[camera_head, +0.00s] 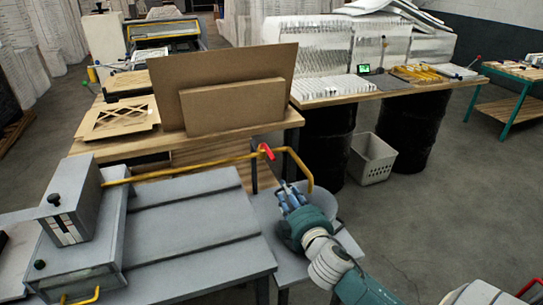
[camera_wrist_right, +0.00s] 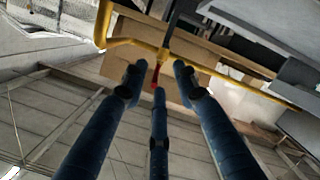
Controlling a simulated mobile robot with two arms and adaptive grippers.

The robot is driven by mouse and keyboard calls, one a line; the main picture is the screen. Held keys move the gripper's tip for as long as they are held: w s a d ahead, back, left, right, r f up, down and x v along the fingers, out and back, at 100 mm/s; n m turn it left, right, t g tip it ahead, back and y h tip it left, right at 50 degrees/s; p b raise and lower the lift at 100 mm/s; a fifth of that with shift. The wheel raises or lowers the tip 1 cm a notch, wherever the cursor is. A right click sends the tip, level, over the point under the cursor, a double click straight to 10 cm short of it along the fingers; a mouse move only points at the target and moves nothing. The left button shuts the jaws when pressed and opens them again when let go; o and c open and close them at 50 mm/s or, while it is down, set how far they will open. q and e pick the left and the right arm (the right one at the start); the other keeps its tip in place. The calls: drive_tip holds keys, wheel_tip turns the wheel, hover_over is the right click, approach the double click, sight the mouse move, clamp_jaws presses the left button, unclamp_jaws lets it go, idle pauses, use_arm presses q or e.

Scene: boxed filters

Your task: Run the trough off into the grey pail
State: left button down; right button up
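A yellow pipe (camera_head: 190,170) runs from a grey metal machine (camera_head: 195,220) and bends down at its right end. A red handle (camera_head: 266,151) sits on the pipe; it also shows in the right wrist view (camera_wrist_right: 155,74). I cannot clearly make out the trough or any liquid. A grey round vessel, likely the pail (camera_head: 324,204), is below the pipe's end, partly hidden by my right gripper. My right gripper (camera_head: 285,190) has its blue fingers spread and empty, pointing at the red handle, tips just short of it. My left gripper is out of view.
Brown boards (camera_head: 225,85) stand on a wooden bench behind the pipe. A white basket (camera_head: 372,158) sits on the floor between black drums (camera_head: 412,128). A long bench (camera_head: 450,87) holds filters and tools.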

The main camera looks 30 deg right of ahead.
drive_tip(key=n+t+y, duration=0.1)
drive_tip(key=n+t, duration=0.1)
approach(271, 154)
drive_tip(key=p+x, duration=0.1)
drive_tip(key=x, duration=0.5)
drive_tip(key=p+x, duration=0.1)
drive_tip(key=x, duration=0.3)
drive_tip(key=shift+d+f+p, duration=0.1)
drive_tip(key=shift+f+p, duration=0.2)
drive_tip(key=shift+f, duration=0.1)
clamp_jaws()
